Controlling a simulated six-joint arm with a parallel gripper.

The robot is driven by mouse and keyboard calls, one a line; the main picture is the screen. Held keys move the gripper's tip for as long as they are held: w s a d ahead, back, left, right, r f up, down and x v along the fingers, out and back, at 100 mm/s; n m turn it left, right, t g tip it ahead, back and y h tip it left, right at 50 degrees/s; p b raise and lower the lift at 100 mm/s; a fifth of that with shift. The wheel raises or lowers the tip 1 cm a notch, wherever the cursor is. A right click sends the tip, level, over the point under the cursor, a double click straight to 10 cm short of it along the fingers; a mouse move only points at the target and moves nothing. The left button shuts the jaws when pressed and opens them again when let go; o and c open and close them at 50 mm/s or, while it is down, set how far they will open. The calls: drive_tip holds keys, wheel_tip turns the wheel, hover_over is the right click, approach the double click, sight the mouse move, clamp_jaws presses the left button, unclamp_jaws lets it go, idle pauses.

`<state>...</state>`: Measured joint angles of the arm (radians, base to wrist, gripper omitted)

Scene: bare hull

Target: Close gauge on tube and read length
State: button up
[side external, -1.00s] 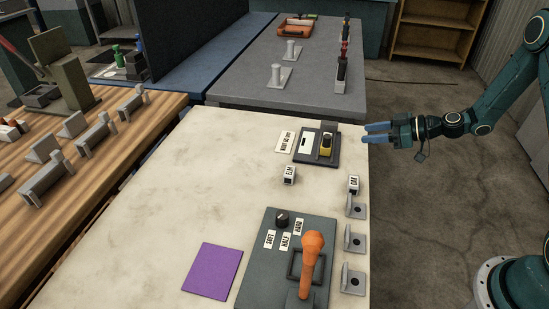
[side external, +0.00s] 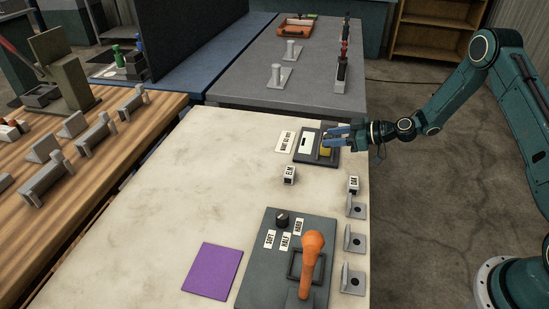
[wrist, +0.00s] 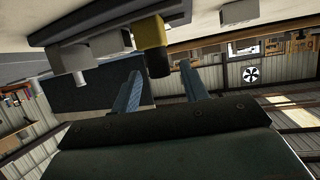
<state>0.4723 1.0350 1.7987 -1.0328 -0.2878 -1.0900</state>
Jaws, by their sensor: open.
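The gauge (side external: 309,157) is a dark plate with a white strip and a yellow slider (side external: 325,151), at the far right of the pale table. My gripper (side external: 331,139) is open over the gauge's right side, close to the slider. In the wrist view, a yellow part with a dark end (wrist: 155,50) shows in the gap between my two blue fingertips (wrist: 160,67). I cannot tell whether either finger touches it. A pale grey round piece (wrist: 75,62) shows to its left in the wrist view. I cannot make out for sure which piece is the tube.
Small blocks marked ELM (side external: 289,175) and OAK (side external: 353,185) stand nearer. Several grey brackets (side external: 355,241) line the right edge. An orange lever (side external: 312,250) on a dark panel and a purple square (side external: 213,270) lie in front. The table's left middle is clear.

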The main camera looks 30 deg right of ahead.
drive_tip(key=shift+x, duration=1.15)
drive_tip(key=c, duration=0.7)
drive_tip(key=shift+d, duration=0.1)
drive_tip(key=shift+w+d, duration=1.9)
drive_tip(key=shift+w, duration=0.05)
drive_tip(key=shift+o, duration=1.1)
drive_tip(key=shift+w+d, duration=0.2)
drive_tip(key=shift+d, duration=0.15)
drive_tip(key=o, duration=0.5)
drive_tip(key=shift+a, duration=0.1)
